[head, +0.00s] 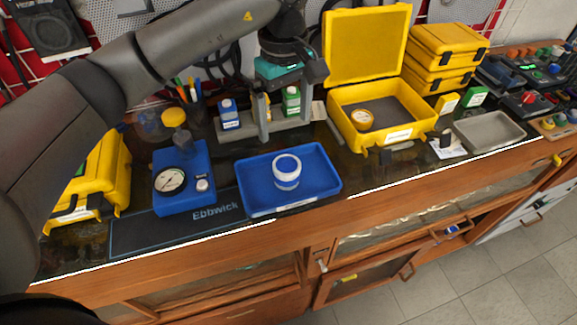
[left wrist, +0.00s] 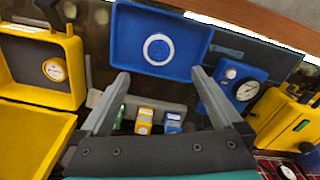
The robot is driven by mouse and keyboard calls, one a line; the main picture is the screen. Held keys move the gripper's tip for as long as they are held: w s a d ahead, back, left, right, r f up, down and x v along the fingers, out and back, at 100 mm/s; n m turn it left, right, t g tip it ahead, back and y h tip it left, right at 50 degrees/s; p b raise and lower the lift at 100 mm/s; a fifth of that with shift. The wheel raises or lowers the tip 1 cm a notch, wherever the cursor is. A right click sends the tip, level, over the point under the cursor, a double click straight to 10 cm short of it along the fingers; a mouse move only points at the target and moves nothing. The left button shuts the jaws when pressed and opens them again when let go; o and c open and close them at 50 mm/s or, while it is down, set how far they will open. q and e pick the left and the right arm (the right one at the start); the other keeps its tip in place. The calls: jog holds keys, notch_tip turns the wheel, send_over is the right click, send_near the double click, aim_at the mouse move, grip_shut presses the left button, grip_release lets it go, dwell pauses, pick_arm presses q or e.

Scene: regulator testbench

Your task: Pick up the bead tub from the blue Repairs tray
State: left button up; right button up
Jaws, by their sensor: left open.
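The bead tub (head: 287,172), a round white tub with a blue band, stands upright in the blue Repairs tray (head: 322,188) near the bench's front edge. In the left wrist view the tub (left wrist: 158,49) shows as a white ring from above, inside the blue tray (left wrist: 197,40). My left gripper (head: 284,118) is open and empty, behind the tray and above the small bottle rack. In the left wrist view its fingers (left wrist: 160,76) are spread wide, with the tub beyond their tips. My right gripper is not in view.
A blue block with a dial gauge (head: 170,180) stands left of the tray. An open yellow case (head: 375,132) stands right of it. A rack with blue (head: 229,113) and green (head: 291,100) bottles is behind. The dark mat (head: 140,236) has bare room at front left.

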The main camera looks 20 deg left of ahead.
aim_at(288, 165)
pick_arm(q)
notch_tip(288, 165, down, 10)
jog(key=shift+s+r+b, duration=0.1)
jog(key=shift+r+b, duration=0.1)
jog(key=shift+b, duration=0.1)
jog(key=shift+d+f, duration=0.15)
jog(key=shift+f, duration=1.25)
jog(key=shift+d+f, duration=0.1)
jog(key=shift+f, duration=1.25)
jog(key=shift+r, duration=0.1)
jog(key=c, duration=1.4)
